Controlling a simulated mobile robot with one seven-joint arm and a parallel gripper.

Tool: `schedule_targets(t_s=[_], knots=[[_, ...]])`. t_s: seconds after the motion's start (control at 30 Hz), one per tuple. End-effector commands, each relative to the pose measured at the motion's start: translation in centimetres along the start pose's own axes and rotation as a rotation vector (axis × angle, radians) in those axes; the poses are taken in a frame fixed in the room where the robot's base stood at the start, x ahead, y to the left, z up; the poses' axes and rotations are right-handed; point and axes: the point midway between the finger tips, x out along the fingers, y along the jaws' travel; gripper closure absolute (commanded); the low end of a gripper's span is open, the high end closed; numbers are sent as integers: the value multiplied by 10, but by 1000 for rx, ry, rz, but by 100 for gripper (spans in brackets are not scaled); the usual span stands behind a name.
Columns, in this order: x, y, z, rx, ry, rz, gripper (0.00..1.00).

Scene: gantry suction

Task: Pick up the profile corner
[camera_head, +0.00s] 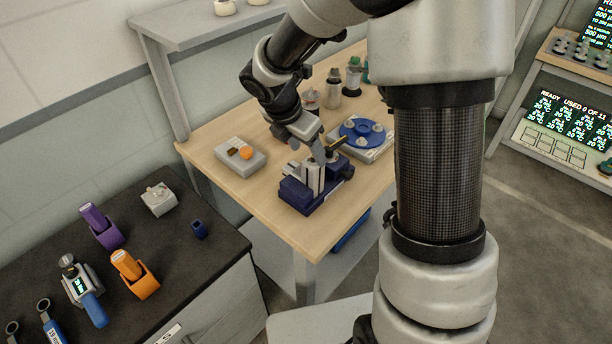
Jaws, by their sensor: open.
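An upright silver metal piece (314,178), which looks like the profile corner, stands in a dark blue vise-like fixture (297,196) on the wooden table. I cannot make out its full shape. My gripper (322,155) is just above and behind this piece, at the fixture. Its jaws are open, but the fingertips are small and partly hidden, so I cannot tell whether they touch or straddle the piece.
A blue round plate (361,132) on a pale base stands right behind the fixture. A grey box with an orange knob (240,157) is to the left. Bottles (333,86) stand behind. A dark bench (175,262) with tools is at lower left. The table's front left is clear.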

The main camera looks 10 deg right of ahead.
Motion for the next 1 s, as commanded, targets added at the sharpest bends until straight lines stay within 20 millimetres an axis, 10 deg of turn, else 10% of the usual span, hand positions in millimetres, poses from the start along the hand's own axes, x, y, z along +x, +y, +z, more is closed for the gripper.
schedule_targets(t_s=[0.53,0.87,1.0], knots=[[46,-6,2,0,0,0,43],[46,-6,2,0,0,-1,97],[46,-7,2,0,0,-1,100]])
